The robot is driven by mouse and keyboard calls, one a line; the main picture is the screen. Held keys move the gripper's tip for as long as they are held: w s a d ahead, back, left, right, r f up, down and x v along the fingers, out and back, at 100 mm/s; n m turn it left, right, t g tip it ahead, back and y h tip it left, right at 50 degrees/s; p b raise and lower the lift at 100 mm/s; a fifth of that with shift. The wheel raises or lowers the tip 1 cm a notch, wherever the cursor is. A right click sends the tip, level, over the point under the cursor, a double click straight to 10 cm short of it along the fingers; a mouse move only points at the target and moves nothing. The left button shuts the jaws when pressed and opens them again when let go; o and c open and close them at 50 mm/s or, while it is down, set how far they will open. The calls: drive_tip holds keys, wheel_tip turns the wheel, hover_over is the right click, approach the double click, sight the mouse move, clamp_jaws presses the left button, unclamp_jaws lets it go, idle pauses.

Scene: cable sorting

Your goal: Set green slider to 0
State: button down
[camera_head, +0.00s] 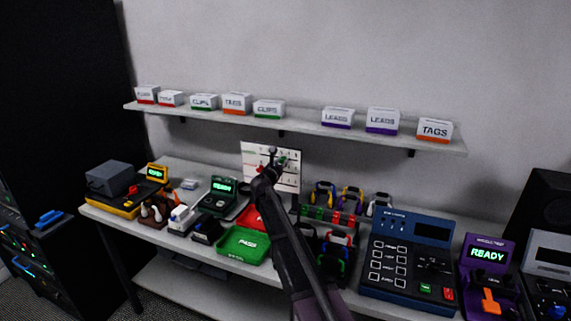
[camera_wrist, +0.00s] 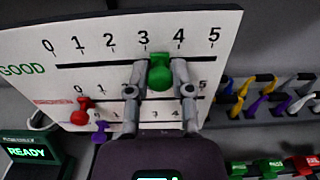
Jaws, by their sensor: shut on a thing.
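The white slider board (camera_head: 256,152) stands upright at the back of the table. In the wrist view the board (camera_wrist: 25,40) carries rows of numbered slots. The green slider (camera_wrist: 160,76) is in the top row, marked GOOD, between 3 and 4. My gripper (camera_wrist: 159,66) is shut on the green slider, one finger at each side. In the head view my gripper (camera_head: 271,160) is in front of the board and hides part of it. A red slider (camera_wrist: 80,112) sits near 0 in the row below. A purple slider (camera_wrist: 100,131) is lower, near the left end.
A shelf (camera_head: 300,118) with several labelled boxes runs above the board. A green tray (camera_head: 243,244) and a green READY device (camera_head: 221,194) lie in front and to the left. Cable coils on a rack (camera_wrist: 265,104) are to the right, near a blue keypad device (camera_head: 408,262).

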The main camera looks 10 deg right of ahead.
sight(260, 154)
drive_tip(key=w+a, duration=0.2)
drive_tip(key=a, duration=0.1)
drive_tip(key=w+a, duration=0.1)
drive_tip(key=a, duration=0.2)
drive_tip(key=w+a, duration=0.2)
drive_tip(key=a, duration=0.1)
drive_tip(key=shift+w+a, duration=0.1)
drive_tip(key=shift+w, duration=0.2)
drive_tip(key=shift+c, duration=2.4)
unclamp_jaws()
drive_tip(key=shift+a, duration=0.1)
drive_tip(key=shift+s, duration=0.1)
drive_tip(key=shift+s+a, duration=0.1)
drive_tip(key=shift+s, duration=0.25)
drive_tip(key=v, duration=1.1)
drive_tip(key=shift+a, duration=0.1)
